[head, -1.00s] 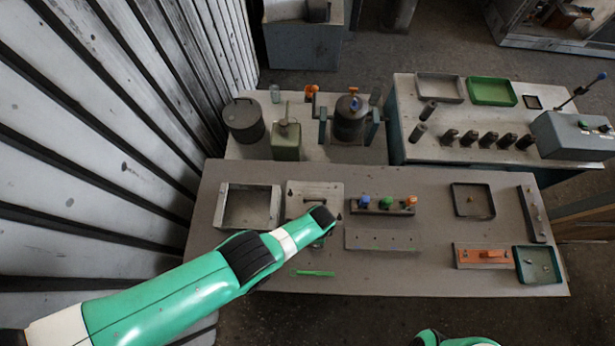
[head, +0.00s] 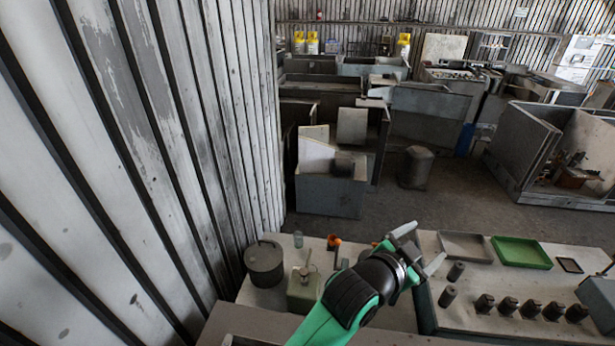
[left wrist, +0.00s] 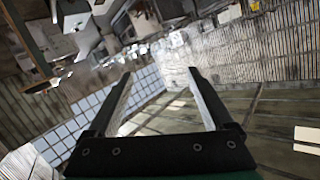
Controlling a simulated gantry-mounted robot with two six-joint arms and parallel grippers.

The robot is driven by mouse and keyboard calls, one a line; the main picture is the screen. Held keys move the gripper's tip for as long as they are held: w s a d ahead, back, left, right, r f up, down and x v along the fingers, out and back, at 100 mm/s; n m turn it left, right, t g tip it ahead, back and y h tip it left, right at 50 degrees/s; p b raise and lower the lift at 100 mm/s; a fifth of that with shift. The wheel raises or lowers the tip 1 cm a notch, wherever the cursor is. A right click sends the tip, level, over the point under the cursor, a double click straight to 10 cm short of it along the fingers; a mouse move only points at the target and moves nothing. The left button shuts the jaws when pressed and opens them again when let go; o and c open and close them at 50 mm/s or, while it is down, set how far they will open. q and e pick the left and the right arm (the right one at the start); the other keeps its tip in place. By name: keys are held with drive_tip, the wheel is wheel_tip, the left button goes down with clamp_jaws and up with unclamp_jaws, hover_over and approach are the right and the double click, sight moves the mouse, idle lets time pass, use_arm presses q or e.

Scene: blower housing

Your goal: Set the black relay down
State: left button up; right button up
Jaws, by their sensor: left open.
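My left gripper (head: 419,249) is raised in the head view, above the back tables, with its two fingers spread apart. In the left wrist view the same gripper (left wrist: 160,76) is open with nothing between its fingers; behind it are only distant walls, windows and floor. I cannot pick out the black relay in either view. Most of the front table (head: 280,322) is below the head view's lower edge, so its parts are hidden. My right gripper is not in view.
A dark round pot (head: 264,265) and a green canister (head: 303,290) stand left of my left arm. On the right table are a grey tray (head: 465,246), a green tray (head: 521,253) and several dark cylindrical parts. A slatted wall (head: 150,150) rises at left.

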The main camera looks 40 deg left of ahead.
use_arm(q)
drive_tip(key=s+a+r+n+t, duration=0.1)
drive_tip(key=s+a+r+t, duration=0.2)
drive_tip(key=r, duration=0.6)
drive_tip(key=s+a+r+n+t, duration=0.1)
drive_tip(key=s+r+t, duration=0.2)
drive_tip(key=s+r, duration=0.45)
drive_tip(key=s+a+r+n+t, duration=0.1)
drive_tip(key=s+a+r+t, duration=0.15)
drive_tip(key=r, duration=0.85)
drive_tip(key=s+a+r+n+t, duration=0.1)
drive_tip(key=s+a+r+t, duration=0.1)
drive_tip(key=s+r+t, duration=0.2)
drive_tip(key=s+r, duration=0.3)
drive_tip(key=s, duration=0.5)
drive_tip(key=shift+r+n+y, duration=0.3)
drive_tip(key=shift+r, duration=0.1)
drive_tip(key=shift+f, duration=0.1)
wheel_tip(320, 180, down, 40)
drive_tip(key=b, duration=4)
drive_tip(key=shift+f, duration=0.15)
